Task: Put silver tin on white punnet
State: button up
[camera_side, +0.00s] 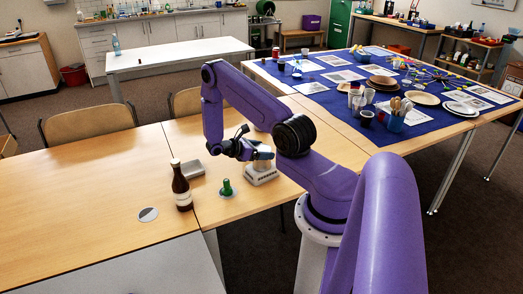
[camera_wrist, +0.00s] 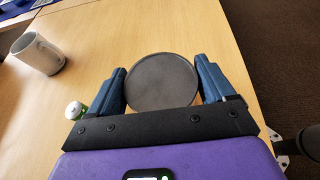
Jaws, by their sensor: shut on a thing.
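My gripper (camera_wrist: 162,80) is shut on the silver tin (camera_wrist: 161,82), whose round, dull grey top shows between the two blue fingers in the wrist view. In the side view the tin (camera_side: 263,155) appears as a pale shape at my gripper, partly covered by it. The white punnet (camera_side: 261,176), low with slotted sides, stands on the table directly below the tin in the side view. I cannot tell whether the tin touches it. The punnet is not visible in the wrist view, where the tin and my gripper cover the middle.
A brown sauce bottle (camera_side: 181,187), a grey tray (camera_side: 193,169), a green-topped object (camera_side: 227,187) and a flat round disc (camera_side: 148,214) stand left of the punnet. A white mug (camera_wrist: 38,54) is at upper left in the wrist view. The table's left part is clear.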

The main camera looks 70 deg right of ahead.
jog(key=o, duration=0.9)
